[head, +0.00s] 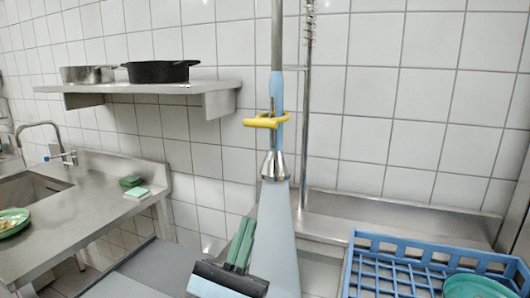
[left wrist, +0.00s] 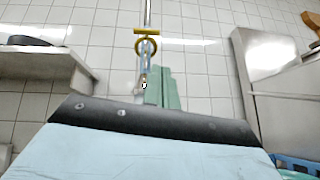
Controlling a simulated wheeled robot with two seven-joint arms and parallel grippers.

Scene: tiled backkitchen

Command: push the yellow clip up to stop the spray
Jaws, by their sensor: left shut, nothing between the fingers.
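The spray hose hangs upright in front of the tiled wall, with a blue grip (head: 277,90) and a metal nozzle (head: 275,166). The yellow clip (head: 265,122) sits around the lower part of the grip, above the nozzle; it also shows in the left wrist view (left wrist: 147,46). A pale blue cone of spray (head: 279,235) widens downward from the nozzle. My left gripper (head: 246,222) has green fingers, shut and empty, below the clip and just left of the spray. In the left wrist view its fingers (left wrist: 163,72) point up beside the nozzle (left wrist: 141,86).
A blue crate (head: 375,260) with a green dish (head: 475,286) stands at the lower right. A wall shelf (head: 140,88) holds a black pan (head: 160,71) and a metal pot (head: 86,74). Green sponges (head: 137,192) lie on the left counter beside the sink. Air around the clip looks free.

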